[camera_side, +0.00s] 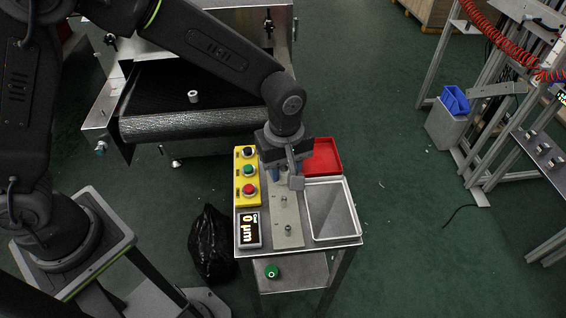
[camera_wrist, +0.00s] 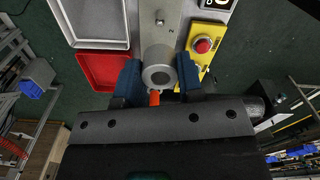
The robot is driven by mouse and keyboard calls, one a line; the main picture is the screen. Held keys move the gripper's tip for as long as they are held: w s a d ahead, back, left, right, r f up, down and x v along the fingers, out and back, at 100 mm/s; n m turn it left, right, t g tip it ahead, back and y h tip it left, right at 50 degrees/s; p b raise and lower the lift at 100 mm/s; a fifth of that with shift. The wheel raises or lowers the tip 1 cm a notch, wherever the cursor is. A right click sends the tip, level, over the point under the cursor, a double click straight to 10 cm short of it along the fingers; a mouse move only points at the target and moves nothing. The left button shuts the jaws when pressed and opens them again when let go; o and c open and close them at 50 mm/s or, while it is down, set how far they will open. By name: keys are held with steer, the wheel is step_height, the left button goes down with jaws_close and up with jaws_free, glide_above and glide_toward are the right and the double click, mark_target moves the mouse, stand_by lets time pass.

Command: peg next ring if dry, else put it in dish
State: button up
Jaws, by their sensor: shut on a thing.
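My gripper (camera_wrist: 158,76) is shut on a grey metal ring (camera_wrist: 158,54), held between its blue fingers. In the side view my gripper (camera_side: 285,175) is over the far end of the grey peg plate (camera_side: 289,216) and mostly hides the ring. I cannot tell whether the ring is around a peg. Two bare pegs, one nearer the middle (camera_side: 284,199) and one nearer the front (camera_side: 288,230), stand on the plate. A red tray (camera_side: 324,155) and a pale grey tray (camera_side: 333,212) lie to the right, both empty. Another ring (camera_side: 193,96) lies on the black belt.
The dryer's belt (camera_side: 180,122) ends left of the trolley. A yellow button box (camera_side: 248,176) and a display (camera_side: 249,230) reading 0 µm line the trolley's left side. A black bag (camera_side: 212,245) stands on the floor. An orange tip (camera_wrist: 154,97) shows below the ring.

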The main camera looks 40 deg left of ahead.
mark_target(284, 197)
steer(key=shift+f, duration=2.9)
steer(key=shift+f, duration=2.3)
steer(key=o, duration=1)
step_height(284, 197, up, 14)
steer(key=shift+f, duration=0.15)
